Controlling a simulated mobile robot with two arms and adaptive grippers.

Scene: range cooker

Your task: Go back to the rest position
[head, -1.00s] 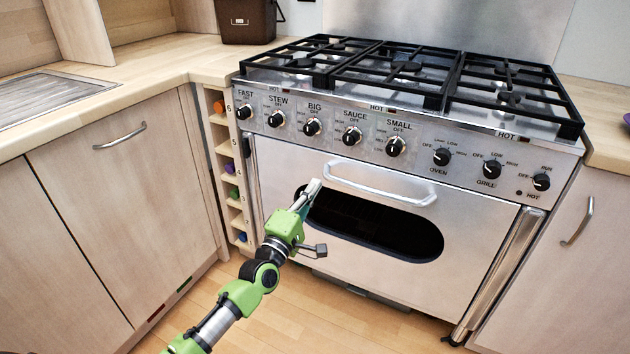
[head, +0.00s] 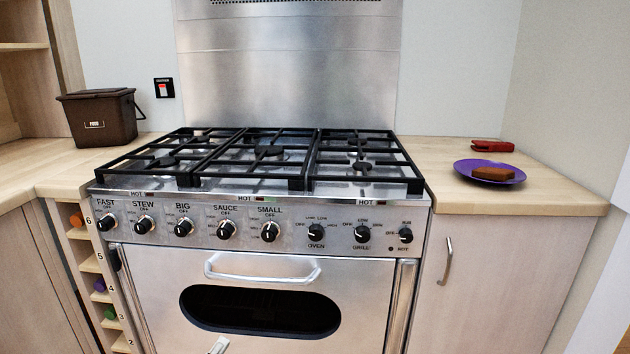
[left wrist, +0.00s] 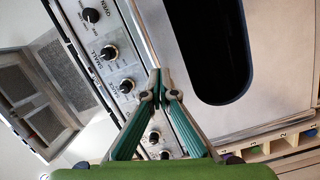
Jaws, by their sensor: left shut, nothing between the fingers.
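My left gripper (left wrist: 160,88) is shut and empty in the left wrist view, its two fingertips meeting in front of the range cooker's knobs and door. In the head view only the tip of my left gripper (head: 218,345) shows at the bottom edge, in front of the oven door. The range cooker (head: 255,215) stands in the middle of the head view. Its oven door (head: 370,300) is closed, with a curved handle (head: 262,270) above a dark oval window. My right gripper is not in view.
A purple plate (head: 465,172) with a brown item (head: 493,174) on it and a red object (head: 492,146) are on the right worktop (head: 540,200). A brown bin (head: 100,118) stands on the left worktop. A narrow bottle rack (head: 97,265) is left of the cooker.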

